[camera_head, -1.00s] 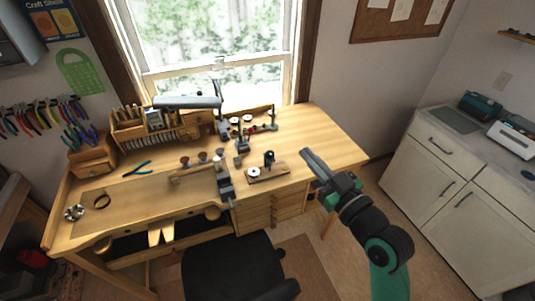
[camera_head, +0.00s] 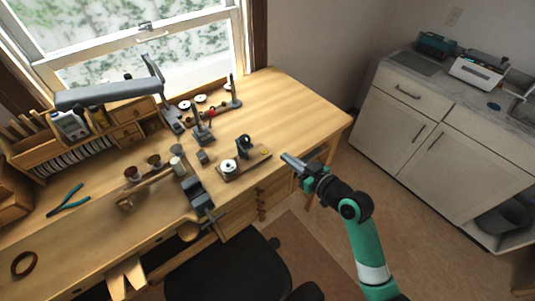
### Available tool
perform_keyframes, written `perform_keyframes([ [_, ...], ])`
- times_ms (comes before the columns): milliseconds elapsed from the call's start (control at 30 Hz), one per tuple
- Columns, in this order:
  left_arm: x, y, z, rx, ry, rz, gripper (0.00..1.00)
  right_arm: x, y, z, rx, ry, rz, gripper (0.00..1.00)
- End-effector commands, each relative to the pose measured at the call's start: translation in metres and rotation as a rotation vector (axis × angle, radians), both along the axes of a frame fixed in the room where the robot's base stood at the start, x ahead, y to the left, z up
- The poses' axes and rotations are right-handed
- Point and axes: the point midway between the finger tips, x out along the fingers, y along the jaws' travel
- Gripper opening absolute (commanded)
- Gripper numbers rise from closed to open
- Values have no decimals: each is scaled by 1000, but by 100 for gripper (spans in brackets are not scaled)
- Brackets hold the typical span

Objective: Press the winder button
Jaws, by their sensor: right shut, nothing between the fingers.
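A small device on a wooden base (camera_head: 258,160), which looks like the winder, sits near the front edge of the workbench. It carries a white spool (camera_head: 229,166) and a dark upright post (camera_head: 243,144). A small yellow spot, possibly the button (camera_head: 264,152), shows at the right of the base. My right gripper (camera_head: 287,158) is shut and empty, its tip just right of the base and pointing left toward it. I cannot tell whether they touch; a small gap seems to show. My left gripper is out of view.
A bench vise (camera_head: 197,193) and small cups stand left of the device. A dark stand (camera_head: 203,132) and lamp arm (camera_head: 110,92) are behind it. The bench (camera_head: 298,103) is clear at the right. A dark chair (camera_head: 230,272) is in front.

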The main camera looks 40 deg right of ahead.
Motion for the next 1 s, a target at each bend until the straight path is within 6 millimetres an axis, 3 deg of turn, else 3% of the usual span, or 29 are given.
perform_keyframes([
  [167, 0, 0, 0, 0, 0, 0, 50, 1, 0, 0, 0, 0, 1, 0],
  [333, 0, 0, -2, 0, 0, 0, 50, 16, -1, -4, 0, -1, 1, 0],
  [767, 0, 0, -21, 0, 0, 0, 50, 101, -9, -28, 0, 1, 2, 0],
  [833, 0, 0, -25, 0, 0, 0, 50, 97, -9, -44, 2, 4, 2, 0],
  [1000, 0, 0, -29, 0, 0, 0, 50, 97, -10, -60, 0, 0, 1, 0],
])
